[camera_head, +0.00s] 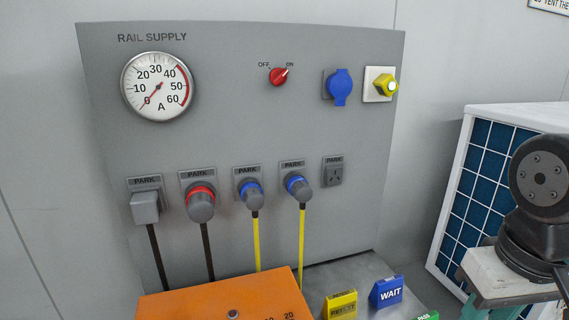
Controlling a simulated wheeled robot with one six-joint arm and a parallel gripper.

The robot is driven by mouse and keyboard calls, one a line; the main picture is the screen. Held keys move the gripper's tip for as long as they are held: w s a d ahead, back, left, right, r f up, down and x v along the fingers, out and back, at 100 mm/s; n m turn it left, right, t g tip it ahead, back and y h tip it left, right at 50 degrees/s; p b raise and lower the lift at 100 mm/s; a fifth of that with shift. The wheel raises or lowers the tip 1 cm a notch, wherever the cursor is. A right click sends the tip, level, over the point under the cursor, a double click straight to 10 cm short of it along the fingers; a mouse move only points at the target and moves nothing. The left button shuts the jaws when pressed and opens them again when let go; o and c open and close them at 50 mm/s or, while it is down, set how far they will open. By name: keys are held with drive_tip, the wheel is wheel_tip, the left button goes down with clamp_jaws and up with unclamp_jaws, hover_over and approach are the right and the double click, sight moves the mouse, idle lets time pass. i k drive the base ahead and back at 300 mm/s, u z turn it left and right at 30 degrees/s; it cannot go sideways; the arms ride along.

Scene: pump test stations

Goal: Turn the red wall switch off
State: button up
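The red switch (278,77) is a rotary knob on the upper middle of the grey RAIL SUPPLY panel (230,125). OFF is printed at its upper left and ON at its upper right. Its pointer is turned up and right, toward ON. Nothing covers the switch. My gripper is out of view; only a dark joint of my arm shows at the right edge, well away from the switch.
A round gauge (159,87) sits left of the switch, its needle near 0. A blue capped socket (339,87) and a yellow knob (385,85) are to its right. Several plugs with cables hang below.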

sight(279, 76)
drive_tip(key=u, duration=0.55)
drive_tip(key=k, duration=0.35)
drive_tip(key=u, duration=0.5)
